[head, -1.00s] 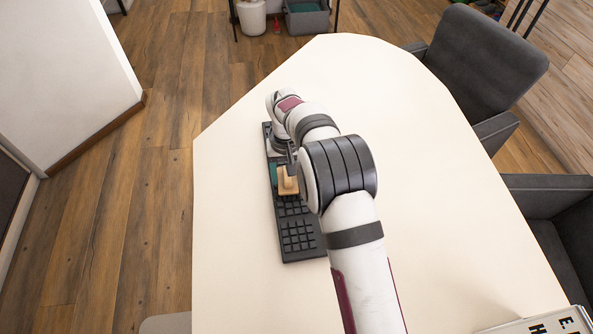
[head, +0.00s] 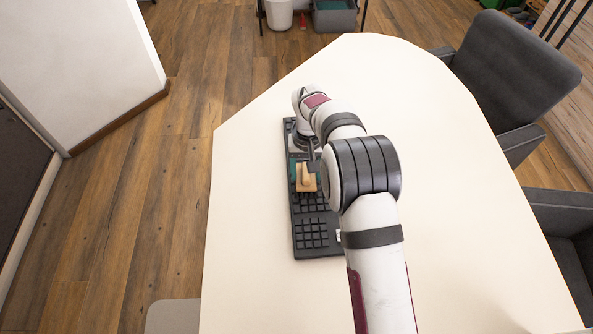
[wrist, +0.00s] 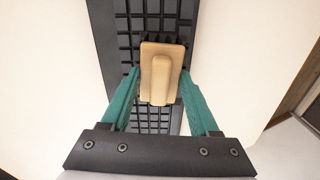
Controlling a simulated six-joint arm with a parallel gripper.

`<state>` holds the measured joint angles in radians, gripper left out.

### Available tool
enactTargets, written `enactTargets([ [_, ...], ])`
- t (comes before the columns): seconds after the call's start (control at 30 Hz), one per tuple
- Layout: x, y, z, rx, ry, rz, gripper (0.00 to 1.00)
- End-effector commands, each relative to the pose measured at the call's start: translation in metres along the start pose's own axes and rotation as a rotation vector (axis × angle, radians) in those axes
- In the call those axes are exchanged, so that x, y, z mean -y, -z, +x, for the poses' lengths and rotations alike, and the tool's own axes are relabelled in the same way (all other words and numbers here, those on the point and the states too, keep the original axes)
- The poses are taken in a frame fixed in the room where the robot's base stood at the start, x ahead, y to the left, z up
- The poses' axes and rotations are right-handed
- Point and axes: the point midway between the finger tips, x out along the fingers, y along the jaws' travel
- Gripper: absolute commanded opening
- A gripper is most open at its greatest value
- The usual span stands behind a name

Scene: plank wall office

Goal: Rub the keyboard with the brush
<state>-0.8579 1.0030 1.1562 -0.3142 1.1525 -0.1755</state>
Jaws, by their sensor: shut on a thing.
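The black keyboard (head: 312,232) lies lengthwise on the cream table, partly hidden by my arm. The brush (head: 307,178) has a tan wooden back with a raised grip and dark bristles below. It is over the middle of the keyboard, bristles toward the keys; whether they touch cannot be told for sure. In the wrist view the brush (wrist: 161,75) sits between the green fingers of my gripper (wrist: 160,88), which is shut on it. The keyboard (wrist: 115,25) runs beneath it there. In the head view my gripper (head: 305,168) is partly hidden by the arm.
The cream table (head: 460,240) is clear around the keyboard, its left edge not far from it. Grey chairs (head: 515,75) stand on the right. A white bin (head: 279,14) and a grey box (head: 334,17) are on the floor beyond the table.

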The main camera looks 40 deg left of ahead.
Motion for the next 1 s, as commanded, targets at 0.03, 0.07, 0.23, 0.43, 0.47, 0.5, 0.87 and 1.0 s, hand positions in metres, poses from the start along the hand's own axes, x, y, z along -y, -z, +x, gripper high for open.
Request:
enactTargets([
  [0.03, -0.005, 0.000, 0.000, 0.001, -0.001, 0.003, 0.10],
  [0.07, -0.008, 0.000, 0.000, 0.001, -0.001, 0.003, 0.10],
  [0.23, -0.023, 0.002, 0.000, 0.001, -0.001, 0.003, 0.10],
  [0.43, -0.030, -0.008, 0.000, -0.001, 0.003, -0.002, 0.10],
  [0.47, -0.026, -0.007, 0.001, -0.001, 0.003, -0.002, 0.10],
  [0.5, -0.023, -0.007, 0.001, -0.001, 0.003, -0.002, 0.10],
  [0.87, 0.010, -0.009, 0.001, 0.000, 0.001, -0.001, 0.10],
  [1.0, 0.023, -0.010, 0.001, -0.001, 0.001, -0.001, 0.10],
])
